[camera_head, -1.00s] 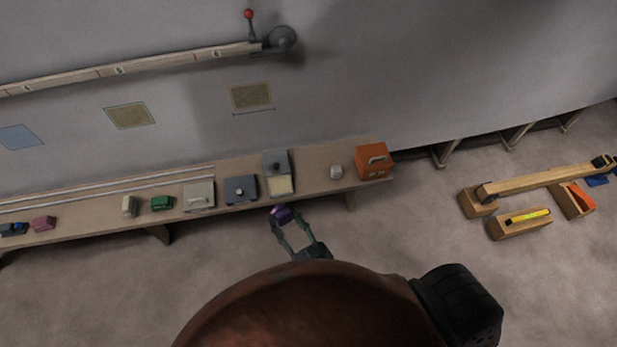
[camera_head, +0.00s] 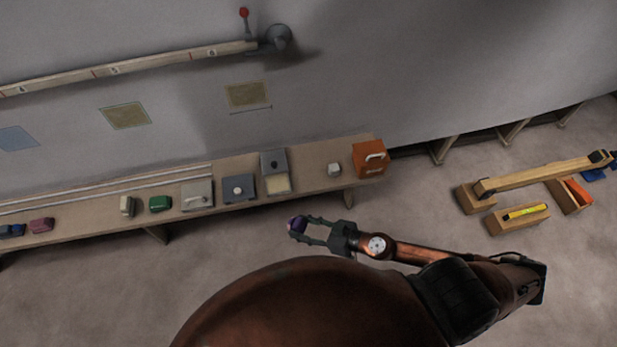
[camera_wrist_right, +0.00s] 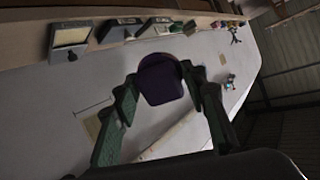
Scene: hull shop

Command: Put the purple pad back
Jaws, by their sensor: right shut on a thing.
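The purple pad (camera_head: 296,224) is held between the fingertips of my right gripper (camera_head: 298,228), off the front edge of the long bench. In the right wrist view the purple pad (camera_wrist_right: 160,79) sits between the two green fingers of my right gripper (camera_wrist_right: 160,85). The gripper is shut on it. The pad is clear of the bench top, with floor below it in the head view. My left gripper is not in view.
Wooden blocks (camera_head: 516,217) lie on the floor at right.

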